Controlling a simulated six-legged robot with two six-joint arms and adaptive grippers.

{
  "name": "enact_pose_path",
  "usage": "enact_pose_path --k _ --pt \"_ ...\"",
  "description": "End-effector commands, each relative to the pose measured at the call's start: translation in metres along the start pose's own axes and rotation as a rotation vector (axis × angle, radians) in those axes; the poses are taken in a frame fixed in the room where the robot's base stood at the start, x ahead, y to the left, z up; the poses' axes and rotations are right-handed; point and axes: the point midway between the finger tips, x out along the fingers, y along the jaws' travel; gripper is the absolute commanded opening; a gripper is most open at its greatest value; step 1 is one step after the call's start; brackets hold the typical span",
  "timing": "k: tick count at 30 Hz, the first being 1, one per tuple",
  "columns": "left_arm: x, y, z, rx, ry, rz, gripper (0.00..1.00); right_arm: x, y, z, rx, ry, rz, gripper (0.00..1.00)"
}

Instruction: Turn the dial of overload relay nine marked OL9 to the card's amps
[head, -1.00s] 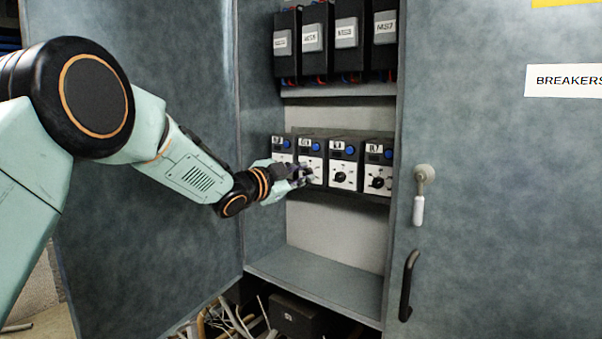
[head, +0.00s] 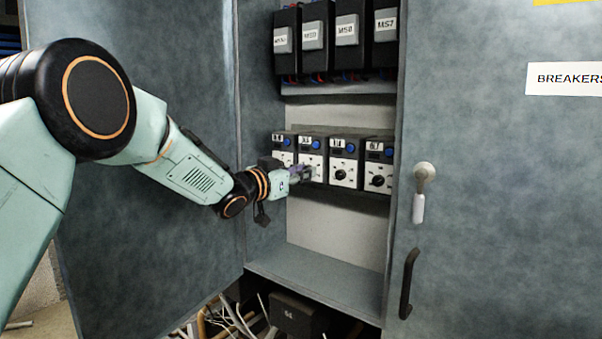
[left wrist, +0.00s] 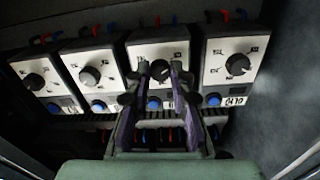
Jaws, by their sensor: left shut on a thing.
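The overload relays stand in a row on the middle shelf of the cabinet. The second from the left in the head view is the relay (head: 312,146) at my left gripper (head: 306,174); its label is too small to read surely. In the left wrist view, where the row appears upside down, my left gripper (left wrist: 160,78) has its two fingers closed on either side of that relay's black dial (left wrist: 160,69). The dial's pointer is partly hidden by the fingers. The end relay beside it (left wrist: 232,62) reads OL10. No amps card is legible. My right gripper is not in view.
Other relays (head: 378,165) stand close on the right. A row of MS units (head: 346,35) is above. The open cabinet door (head: 150,230) is on the left; a door with a handle (head: 409,285) is on the right. The shelf below (head: 320,268) is bare.

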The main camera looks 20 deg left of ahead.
Motion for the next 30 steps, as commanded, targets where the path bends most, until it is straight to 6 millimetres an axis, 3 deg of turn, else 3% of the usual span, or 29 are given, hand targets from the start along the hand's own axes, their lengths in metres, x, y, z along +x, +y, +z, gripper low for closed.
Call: enact_pose_path --k 18,19,27,30 --pt "0.0001 0.0001 -0.0002 -0.043 0.002 0.000 0.00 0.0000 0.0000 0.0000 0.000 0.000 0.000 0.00" --pt "0.0001 0.0001 -0.0001 -0.043 0.002 0.000 0.22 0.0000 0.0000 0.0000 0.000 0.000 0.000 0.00" --pt "0.0000 0.0004 0.0006 -0.042 0.000 0.000 0.44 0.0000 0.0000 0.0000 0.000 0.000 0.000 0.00" --pt "0.0000 0.0005 0.0008 -0.041 0.000 0.001 0.44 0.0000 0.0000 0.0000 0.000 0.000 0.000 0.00"
